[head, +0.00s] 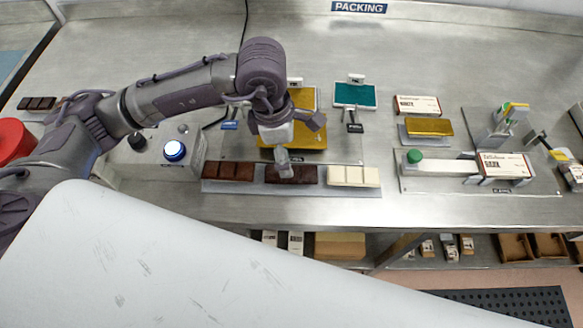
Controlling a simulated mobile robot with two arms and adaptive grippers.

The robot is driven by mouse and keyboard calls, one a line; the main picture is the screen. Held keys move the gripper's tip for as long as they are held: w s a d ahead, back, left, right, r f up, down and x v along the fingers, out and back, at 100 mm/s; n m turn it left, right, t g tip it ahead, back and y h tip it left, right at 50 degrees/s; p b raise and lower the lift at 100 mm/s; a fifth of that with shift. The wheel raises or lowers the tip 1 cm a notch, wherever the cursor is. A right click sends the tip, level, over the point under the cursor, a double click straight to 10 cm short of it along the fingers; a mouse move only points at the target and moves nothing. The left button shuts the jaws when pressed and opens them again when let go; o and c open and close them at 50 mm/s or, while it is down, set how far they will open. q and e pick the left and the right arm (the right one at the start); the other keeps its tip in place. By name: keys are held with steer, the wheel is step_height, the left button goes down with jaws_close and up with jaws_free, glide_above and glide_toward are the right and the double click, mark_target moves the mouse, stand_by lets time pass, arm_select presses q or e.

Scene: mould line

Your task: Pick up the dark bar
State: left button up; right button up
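The dark bar (306,175) is the very dark brown one in the middle of a row on a pale strip (215,187) near the bench's front edge. A brown bar (228,171) lies left of it and a white bar (353,176) right of it. My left gripper (285,171) points down over the left half of the dark bar and hides part of it. Its fingertips look close to or at the bar; I cannot tell whether they touch or how far apart they are. My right gripper is not in view.
A gold sheet (300,140) lies behind the row, partly under my wrist. A button box with a blue button (174,151) stands left. A teal pad (355,95) and a fixture with boxes (500,165) are to the right.

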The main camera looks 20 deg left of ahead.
arm_select(q)
step_height(320, 180, down, 2)
steer(key=shift+s+d+p, duration=0.15)
steer(key=shift+p, duration=0.6)
steer(key=f+p, duration=0.1)
steer(key=f, duration=0.2)
steer(key=shift+d+f, duration=0.2)
steer(key=shift+f, duration=0.2)
steer(key=c, duration=1.2)
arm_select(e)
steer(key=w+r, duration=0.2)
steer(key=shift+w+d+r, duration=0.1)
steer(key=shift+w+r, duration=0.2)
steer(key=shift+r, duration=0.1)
